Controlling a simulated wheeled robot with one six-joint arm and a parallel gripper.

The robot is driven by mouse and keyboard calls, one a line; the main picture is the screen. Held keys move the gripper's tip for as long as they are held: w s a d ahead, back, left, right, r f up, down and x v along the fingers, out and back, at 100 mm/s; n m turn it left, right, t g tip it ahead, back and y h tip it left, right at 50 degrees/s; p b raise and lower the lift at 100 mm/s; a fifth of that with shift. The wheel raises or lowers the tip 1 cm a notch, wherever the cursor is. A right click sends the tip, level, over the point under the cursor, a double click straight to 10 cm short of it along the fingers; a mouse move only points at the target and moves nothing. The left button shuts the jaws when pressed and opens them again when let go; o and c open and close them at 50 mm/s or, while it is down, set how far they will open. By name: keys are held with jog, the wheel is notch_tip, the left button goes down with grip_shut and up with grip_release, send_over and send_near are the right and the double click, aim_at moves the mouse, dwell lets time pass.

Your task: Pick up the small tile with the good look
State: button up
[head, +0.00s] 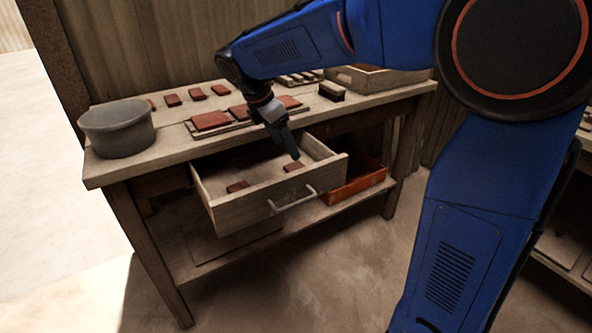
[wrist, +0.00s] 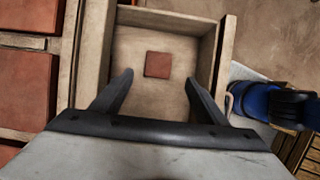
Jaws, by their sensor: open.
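Two small reddish-brown tiles lie in the open drawer (head: 256,212) of the wooden bench. One small tile (head: 237,186) is toward the left of the drawer; the other small tile (head: 293,166) is toward the right, just below my gripper (head: 292,150). In the wrist view, one small square tile (wrist: 158,65) lies flat on the drawer floor, ahead of and between the fingertips. My gripper (wrist: 158,80) is open and empty, above the drawer and apart from the tile. Surface differences between the small tiles are too small to tell.
The drawer's wooden walls (wrist: 207,50) stand close around the gripper. Larger red tiles (head: 210,120) lie on a board on the bench top. A grey tub (head: 117,128) stands at the left, a dark brush-like block (head: 332,91) at the right. An orange-red crate (head: 357,184) sits on the lower shelf.

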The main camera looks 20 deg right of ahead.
aim_at(296, 167)
jog(key=shift+x, duration=4.25)
jog(key=shift+w+a+f, duration=0.1)
jog(key=shift+a, duration=0.1)
jog(key=shift+c, duration=0.3)
jog(key=c, duration=1.1)
